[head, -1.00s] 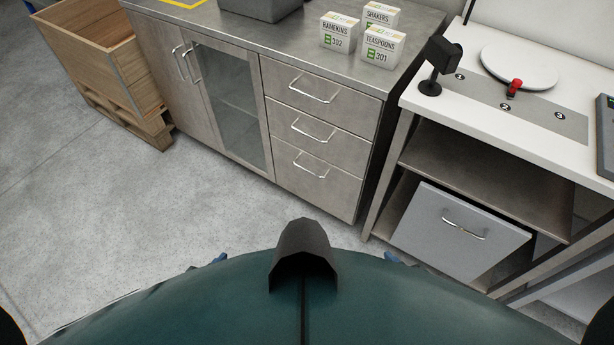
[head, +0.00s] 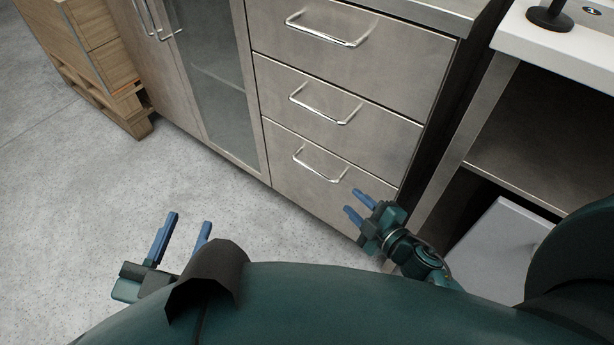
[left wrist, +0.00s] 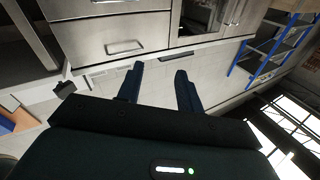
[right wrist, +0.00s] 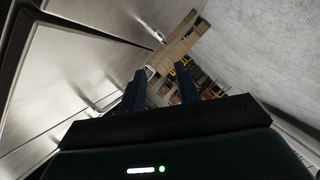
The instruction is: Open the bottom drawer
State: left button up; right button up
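The bottom drawer (head: 282,178) is the lowest of three metal drawers in the cabinet. It looks shut, and its silver bar handle (head: 318,167) stands out from its front. My right gripper (head: 355,202) is open and empty, close to the right part of the bottom drawer front, right of and below the handle in the head view. My left gripper (head: 190,225) is open and empty over the floor, in front of the cabinet and well left of the handle. Both pairs of fingers stand apart in the left wrist view (left wrist: 158,78) and right wrist view (right wrist: 160,78).
The middle drawer (head: 285,107) and top drawer (head: 390,60) above are shut. A glass-door cabinet (head: 212,90) is to the left, with a wooden crate (head: 95,45) beyond it. A shelved counter (head: 480,115) stands close on the right. The floor (head: 140,190) in front is clear.

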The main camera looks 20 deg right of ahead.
aim_at(326, 179)
jog(key=shift+n, duration=0.4)
jog(key=b+x, duration=0.1)
jog(key=x, duration=0.4)
jog(key=b+x, duration=0.1)
jog(key=x, duration=0.3)
jog(key=f+b+x, duration=0.1)
jog(key=x, duration=0.4)
jog(key=shift+w+b, duration=0.2)
jog(key=shift+b, duration=0.1)
pick_arm(q)
jog(key=shift+w+d+f+n+t+h, duration=0.3)
jog(key=shift+d+n, duration=0.1)
jog(key=shift+r, duration=0.15)
pick_arm(e)
grip_shut()
